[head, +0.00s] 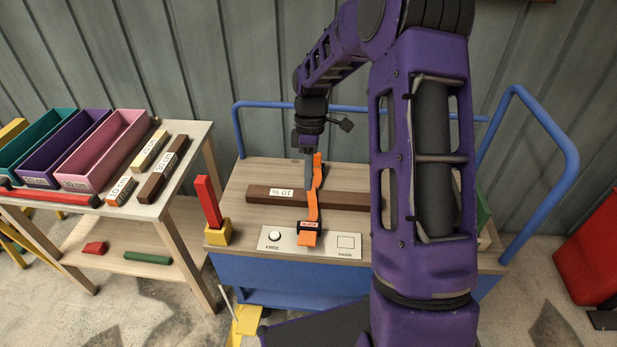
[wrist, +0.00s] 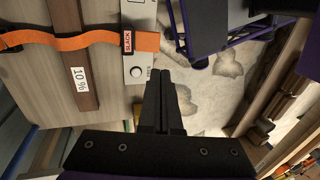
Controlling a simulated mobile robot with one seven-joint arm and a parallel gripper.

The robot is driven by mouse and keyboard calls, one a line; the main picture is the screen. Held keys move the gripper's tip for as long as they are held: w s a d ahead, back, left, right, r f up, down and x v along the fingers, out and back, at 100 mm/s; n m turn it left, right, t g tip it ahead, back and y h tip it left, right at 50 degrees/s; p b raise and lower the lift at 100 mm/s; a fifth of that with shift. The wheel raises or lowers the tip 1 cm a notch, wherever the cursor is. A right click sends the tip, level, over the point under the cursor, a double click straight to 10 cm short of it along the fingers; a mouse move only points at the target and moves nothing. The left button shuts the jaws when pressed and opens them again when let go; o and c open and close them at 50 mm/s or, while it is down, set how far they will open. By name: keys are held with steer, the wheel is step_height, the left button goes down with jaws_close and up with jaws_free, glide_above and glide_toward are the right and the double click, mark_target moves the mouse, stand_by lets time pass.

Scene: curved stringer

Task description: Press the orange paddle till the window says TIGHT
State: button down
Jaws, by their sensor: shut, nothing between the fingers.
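The orange paddle (head: 307,240) sticks out of the front panel on the trolley; it also shows in the wrist view (wrist: 147,41). The small window (head: 308,225) beside it reads SLACK, clearly so in the wrist view (wrist: 127,41). An orange strap (head: 312,207) runs back from it over a dark brown beam (head: 345,199). My gripper (head: 309,182) is shut and empty, fingers downward, above the trolley top behind the paddle in the head view. In the wrist view its fingers (wrist: 164,76) appear beside the panel's knob, apart from the paddle. I cannot tell its exact height.
The pale panel (head: 330,242) carries a round knob (head: 275,236) and a square outline. A red post in a yellow block (head: 217,232) stands at the trolley's left corner. Blue rails (head: 545,118) rise behind and right. A left-hand table holds coloured bins (head: 100,150) and labelled blocks.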

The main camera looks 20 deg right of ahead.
mark_target(307, 241)
stand_by(0.4)
steer(key=f, duration=0.1)
steer(key=f+p, duration=0.1)
steer(key=f, duration=0.1)
steer(key=shift+w+d+f, duration=0.15)
steer(key=shift+w+f, duration=0.05)
steer(key=b+x, duration=0.1)
steer(key=x, duration=1.3)
steer(key=shift+b, duration=0.35)
